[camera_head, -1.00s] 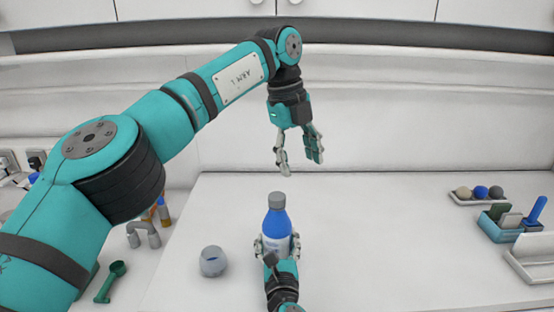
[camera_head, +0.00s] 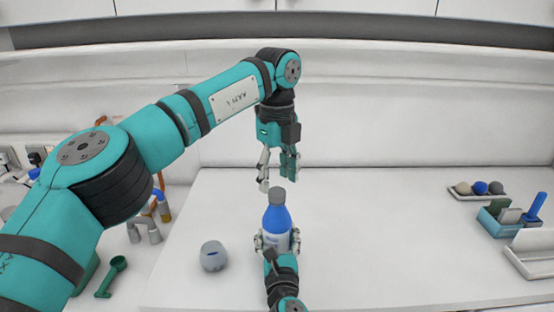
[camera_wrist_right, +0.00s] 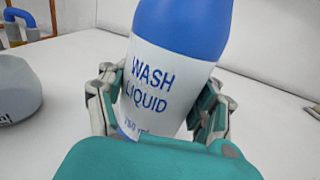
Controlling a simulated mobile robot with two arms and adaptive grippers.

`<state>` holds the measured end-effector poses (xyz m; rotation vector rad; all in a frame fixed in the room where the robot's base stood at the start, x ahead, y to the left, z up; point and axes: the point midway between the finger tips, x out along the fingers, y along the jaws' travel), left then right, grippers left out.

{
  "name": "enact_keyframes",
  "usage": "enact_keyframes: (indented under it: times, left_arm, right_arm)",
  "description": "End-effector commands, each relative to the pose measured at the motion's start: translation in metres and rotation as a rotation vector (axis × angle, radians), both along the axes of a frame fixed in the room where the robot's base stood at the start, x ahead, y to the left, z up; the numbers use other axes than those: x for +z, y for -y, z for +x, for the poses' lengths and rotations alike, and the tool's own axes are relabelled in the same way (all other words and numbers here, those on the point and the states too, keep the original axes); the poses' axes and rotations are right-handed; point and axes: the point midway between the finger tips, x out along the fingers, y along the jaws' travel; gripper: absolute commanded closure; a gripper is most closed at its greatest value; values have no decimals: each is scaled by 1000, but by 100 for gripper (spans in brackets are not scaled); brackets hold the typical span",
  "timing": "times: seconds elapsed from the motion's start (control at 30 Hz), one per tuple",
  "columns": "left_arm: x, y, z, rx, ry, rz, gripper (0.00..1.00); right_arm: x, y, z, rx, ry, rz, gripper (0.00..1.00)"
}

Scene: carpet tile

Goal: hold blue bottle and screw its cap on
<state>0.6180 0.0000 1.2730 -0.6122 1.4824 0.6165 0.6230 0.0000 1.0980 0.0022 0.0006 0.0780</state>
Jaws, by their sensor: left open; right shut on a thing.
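The blue bottle (camera_head: 277,222) stands upright on the white counter, with a grey cap (camera_head: 277,195) on its top. In the right wrist view the bottle (camera_wrist_right: 182,35) has a white label reading "WASH LIQUID". My right gripper (camera_head: 277,243) is shut on the bottle's lower body, one finger on each side; its fingers also show in the right wrist view (camera_wrist_right: 160,110). My left gripper (camera_head: 277,182) is open and points down just above the cap, its fingertips close to the cap's sides. I cannot tell whether they touch it or how tightly the cap sits.
A grey cup (camera_head: 213,256) stands left of the bottle. A green scoop (camera_head: 112,276) lies at the left. At the right are a tray with several balls (camera_head: 478,190), a blue caddy (camera_head: 510,218) and a white tray (camera_head: 532,256). The counter behind the bottle is clear.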

Motion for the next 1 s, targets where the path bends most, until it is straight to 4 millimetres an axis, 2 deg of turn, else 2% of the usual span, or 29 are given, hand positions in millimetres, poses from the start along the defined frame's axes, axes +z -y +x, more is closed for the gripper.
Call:
enact_keyframes:
  times: [0.1, 0.23, 0.6, 1.0]
  left_arm:
    - [-17, 0, 0, 0, -2, -1, 44]
    - [-29, 0, 0, 0, -1, -1, 44]
    - [-34, 0, 0, 0, 1, -1, 44]
    - [-34, 0, 0, 0, 0, -1, 95]
  right_arm:
    - [0, 0, 0, 1, -1, 1, 100]
    - [0, 0, 0, 1, -1, 1, 100]
    - [0, 0, 0, 1, -1, 1, 100]
    - [0, 0, 0, 1, -1, 1, 100]
